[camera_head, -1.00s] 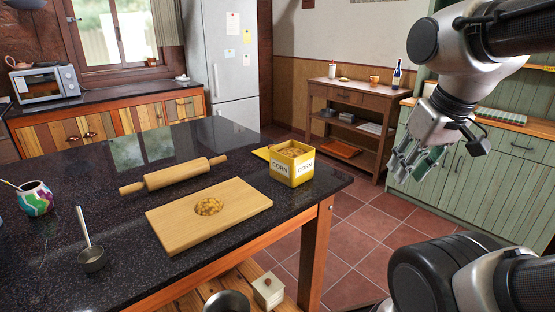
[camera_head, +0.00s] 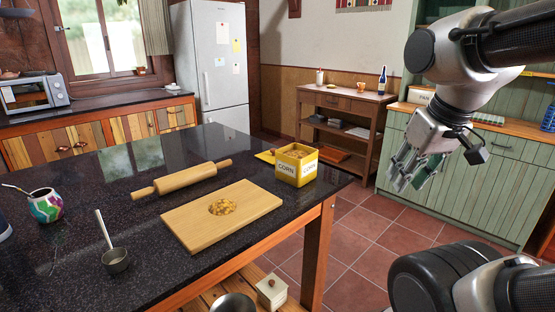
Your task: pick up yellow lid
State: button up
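A flat yellow piece, which looks like the yellow lid (camera_head: 264,156), lies on the dark countertop. It is at the left of a yellow box marked CORN (camera_head: 296,168), which hides part of it. The box is open at the top and holds something brownish. My gripper (camera_head: 408,172) hangs in the air at the right, away from the counter and in front of the green cabinets. Its fingers are apart and nothing shows between them.
A lidded white box (camera_head: 271,292) stands on the shelf below. Tiled floor lies clear at the right.

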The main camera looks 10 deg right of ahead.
aim_at(269, 157)
jog(key=i+l+u, duration=0.35)
jog(key=l, duration=0.3)
jog(key=i+l+u, duration=0.3)
jog(key=l, duration=0.4)
jog(key=i+l+u, duration=0.2)
jog(key=l, duration=0.2)
jog(key=i+l+u, duration=0.15)
jog(key=l, duration=0.3)
